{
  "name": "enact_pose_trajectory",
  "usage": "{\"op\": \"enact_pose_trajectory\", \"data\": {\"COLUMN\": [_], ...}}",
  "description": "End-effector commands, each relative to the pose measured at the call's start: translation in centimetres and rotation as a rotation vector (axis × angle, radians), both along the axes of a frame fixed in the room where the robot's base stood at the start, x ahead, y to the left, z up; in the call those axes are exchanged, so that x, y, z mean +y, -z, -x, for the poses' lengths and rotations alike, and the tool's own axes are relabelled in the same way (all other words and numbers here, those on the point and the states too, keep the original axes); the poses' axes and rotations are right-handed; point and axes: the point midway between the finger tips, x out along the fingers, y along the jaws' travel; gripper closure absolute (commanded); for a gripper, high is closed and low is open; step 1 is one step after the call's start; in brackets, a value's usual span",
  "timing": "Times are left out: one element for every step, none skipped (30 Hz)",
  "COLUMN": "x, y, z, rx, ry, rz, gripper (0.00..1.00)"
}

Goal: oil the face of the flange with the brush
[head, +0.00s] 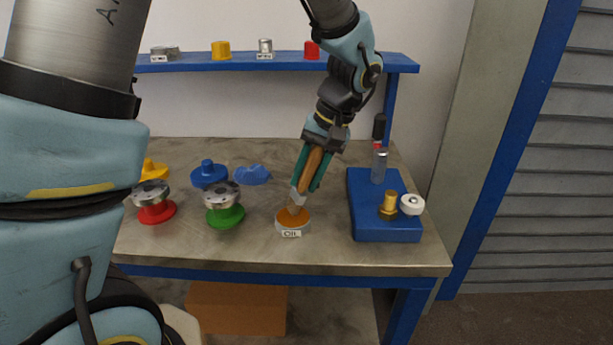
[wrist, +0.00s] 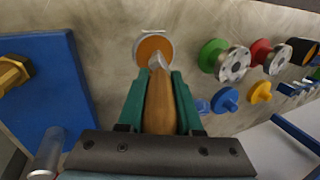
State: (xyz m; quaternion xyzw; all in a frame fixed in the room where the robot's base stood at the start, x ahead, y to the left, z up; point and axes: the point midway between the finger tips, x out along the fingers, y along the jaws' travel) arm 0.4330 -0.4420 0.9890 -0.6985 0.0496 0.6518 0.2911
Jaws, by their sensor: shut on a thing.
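My gripper (head: 308,169) has green fingers shut on the wooden handle of the brush (head: 311,172). In the wrist view the brush (wrist: 160,104) points away between the fingers. Its bristle end is at the oil dish (head: 292,229), a round pot of orange-brown oil labelled OIL. The tip overlaps the oil; whether it touches is hard to tell. The dish also shows in the wrist view (wrist: 140,52). Two metal flanged vessels stand left of it: one on a green base (head: 223,197), one on a red base (head: 151,195). Their flange faces show bolt holes.
A blue shelf (head: 285,64) runs along the back.

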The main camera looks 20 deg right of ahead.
Motion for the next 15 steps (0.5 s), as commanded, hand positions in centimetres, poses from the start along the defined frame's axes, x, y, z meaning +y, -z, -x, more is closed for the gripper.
{"op": "enact_pose_trajectory", "data": {"x": [0.00, 0.00, 0.00, 0.00, -0.01, 0.00, -0.01, -0.01, -0.01, -0.01, -0.01, 0.00, -0.01, 0.00, -0.01], "y": [0.02, 0.04, 0.09, 0.12, 0.15, 0.20, 0.24, 0.28, 0.32, 0.36, 0.40, 0.44, 0.48, 0.51, 0.56], "z": [0.00, 0.00, 0.00, 0.00, 0.00, -0.01, 0.00, 0.00, 0.00, 0.00, 0.00, 0.00, 0.00, 0.00, 0.01], "rx": [0.000, 0.000, 0.000, 0.000, 0.000, 0.000, 0.000, 0.000, 0.000, 0.000, 0.000, 0.000, 0.000, 0.000, 0.000], "ry": [0.000, 0.000, 0.000, 0.000, 0.000, 0.000, 0.000, 0.000, 0.000, 0.000, 0.000, 0.000, 0.000, 0.000, 0.000], "rz": [0.000, 0.000, 0.000, 0.000, 0.000, 0.000, 0.000, 0.000, 0.000, 0.000, 0.000, 0.000, 0.000, 0.000, 0.000], "gripper": [1.00, 1.00, 1.00, 1.00, 1.00, 1.00, 1.00, 1.00, 1.00, 1.00, 1.00, 1.00, 1.00, 1.00, 1.00]}}
